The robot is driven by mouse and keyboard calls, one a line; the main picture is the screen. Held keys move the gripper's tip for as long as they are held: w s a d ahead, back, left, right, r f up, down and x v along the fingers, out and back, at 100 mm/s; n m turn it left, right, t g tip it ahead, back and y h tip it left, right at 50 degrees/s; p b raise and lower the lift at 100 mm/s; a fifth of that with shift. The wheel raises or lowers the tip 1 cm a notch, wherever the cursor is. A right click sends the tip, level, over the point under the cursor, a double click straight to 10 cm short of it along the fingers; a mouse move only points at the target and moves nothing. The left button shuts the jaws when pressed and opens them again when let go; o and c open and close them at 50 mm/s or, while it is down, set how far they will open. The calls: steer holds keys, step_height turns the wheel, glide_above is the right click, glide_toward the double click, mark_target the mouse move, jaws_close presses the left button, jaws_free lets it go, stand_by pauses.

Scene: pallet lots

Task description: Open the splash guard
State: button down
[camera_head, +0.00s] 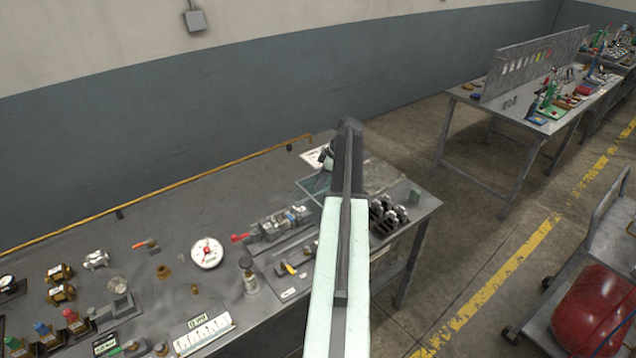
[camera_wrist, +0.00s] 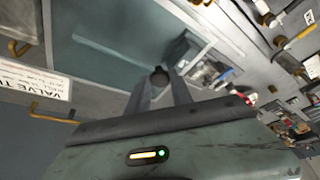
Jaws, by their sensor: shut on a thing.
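The splash guard is a clear, teal-tinted panel (camera_head: 313,186) at the far end of the workbench, partly hidden behind my arm. In the wrist view the panel (camera_wrist: 112,50) spreads across the upper middle, with a metal edge along it. A small dark round knob (camera_wrist: 158,74) shows at my fingertips. My gripper (camera_wrist: 160,88) is shut on this knob, one finger on each side. In the head view my arm covers the fingers and the knob. How far the guard is tilted I cannot tell clearly.
A valve block (camera_head: 280,225) with a red handle lies left of my arm, and dark fittings (camera_head: 386,214) lie right of it.

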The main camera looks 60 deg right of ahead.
steer(key=shift+s+a+f, duration=0.1)
steer(key=shift+s+a, duration=0.05)
steer(key=shift+a, duration=0.05)
steer(key=c, duration=1.1)
jaws_free()
steer(key=shift+w, duration=0.25)
steer(key=p+v, duration=0.7)
steer(key=v, duration=0.1)
steer(key=shift+a, duration=0.1)
steer(key=shift+w, duration=0.1)
